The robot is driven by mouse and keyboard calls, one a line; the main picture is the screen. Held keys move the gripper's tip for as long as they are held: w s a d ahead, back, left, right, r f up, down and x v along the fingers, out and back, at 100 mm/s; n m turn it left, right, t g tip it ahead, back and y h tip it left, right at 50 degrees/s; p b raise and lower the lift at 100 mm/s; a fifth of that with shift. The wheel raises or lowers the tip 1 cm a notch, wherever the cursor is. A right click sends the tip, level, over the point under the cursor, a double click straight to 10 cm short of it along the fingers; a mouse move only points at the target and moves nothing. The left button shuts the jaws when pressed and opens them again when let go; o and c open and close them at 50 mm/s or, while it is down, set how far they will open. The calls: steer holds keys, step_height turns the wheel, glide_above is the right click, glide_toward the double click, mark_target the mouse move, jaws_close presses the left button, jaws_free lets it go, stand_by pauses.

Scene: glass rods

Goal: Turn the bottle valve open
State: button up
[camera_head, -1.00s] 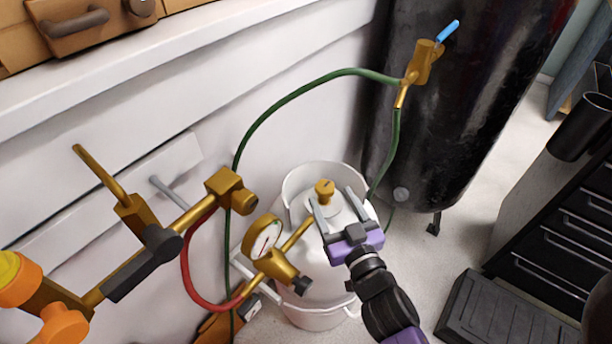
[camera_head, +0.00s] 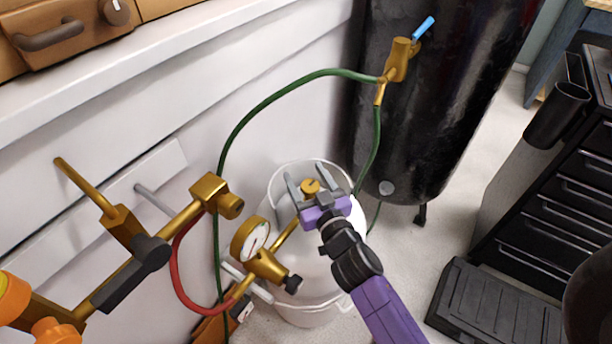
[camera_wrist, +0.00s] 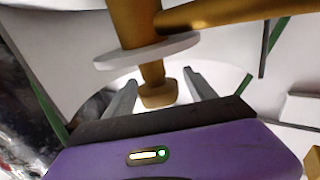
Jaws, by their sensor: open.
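The white gas bottle (camera_head: 312,262) stands on the floor against the white wall. Its brass valve knob (camera_head: 310,187) sits on top, inside the white collar. My gripper (camera_head: 310,180) is open over the bottle top, with one grey finger on each side of the knob. In the wrist view the brass knob (camera_wrist: 158,95) lies between the two fingertips of my gripper (camera_wrist: 155,82), with visible gaps on both sides. The brass valve stem rises from it through a pale disc (camera_wrist: 147,50). I cannot tell whether either finger touches the knob.
A pressure gauge (camera_head: 250,239) on brass fittings stands close left of the bottle. A red hose (camera_head: 181,268) and a green hose (camera_head: 262,104) run nearby. A black tank (camera_head: 432,110) stands behind right.

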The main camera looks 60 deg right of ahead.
steer(key=c, duration=1.4)
